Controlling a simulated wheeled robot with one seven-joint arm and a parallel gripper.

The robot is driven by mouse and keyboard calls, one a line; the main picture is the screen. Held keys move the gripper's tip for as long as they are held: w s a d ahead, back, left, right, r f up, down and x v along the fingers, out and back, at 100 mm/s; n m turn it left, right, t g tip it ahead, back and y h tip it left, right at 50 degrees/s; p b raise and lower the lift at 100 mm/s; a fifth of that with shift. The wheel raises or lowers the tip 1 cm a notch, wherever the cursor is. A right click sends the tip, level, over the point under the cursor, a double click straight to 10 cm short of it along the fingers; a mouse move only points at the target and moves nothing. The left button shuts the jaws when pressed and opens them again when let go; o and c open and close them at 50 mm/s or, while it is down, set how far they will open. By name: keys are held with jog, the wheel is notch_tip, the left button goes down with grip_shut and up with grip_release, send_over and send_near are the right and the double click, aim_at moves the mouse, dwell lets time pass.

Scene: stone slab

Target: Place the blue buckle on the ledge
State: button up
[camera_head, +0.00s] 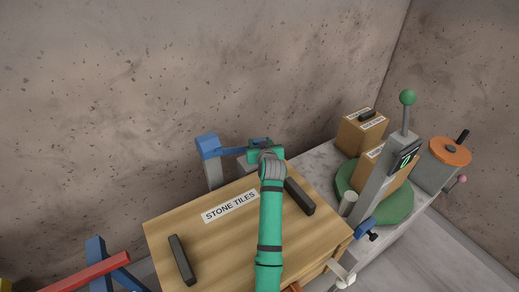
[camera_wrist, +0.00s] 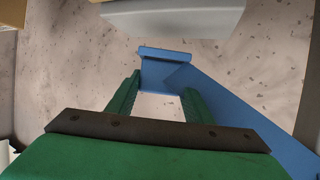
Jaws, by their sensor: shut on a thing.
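My gripper (camera_head: 264,150) is at the far edge of the wooden box, near the wall. Its green fingers show in the wrist view (camera_wrist: 158,100), shut on a blue piece (camera_wrist: 166,74), which looks like the blue buckle. A long blue arm runs from it toward the lower right of that view. In the head view a blue bar with a blocky blue end (camera_head: 208,145) reaches left from my gripper, above a grey upright. The wrist and hand hide the grip itself in the head view. I cannot tell which surface is the ledge.
The wooden box labelled STONE TILES (camera_head: 180,225) lies under my arm, with dark handles on top. A stone slab (camera_head: 318,165) to the right bears cardboard boxes (camera_head: 354,137), a green turntable with a lever, and an orange-topped device (camera_head: 449,151). A red bar (camera_head: 90,272) is at lower left.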

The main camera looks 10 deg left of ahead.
jog(key=shift+w+a+f, duration=0.15)
jog(key=shift+w+f, duration=0.05)
jog(key=shift+f, duration=1.55)
jog(key=shift+f, duration=0.1)
jog(key=o, duration=1.1)
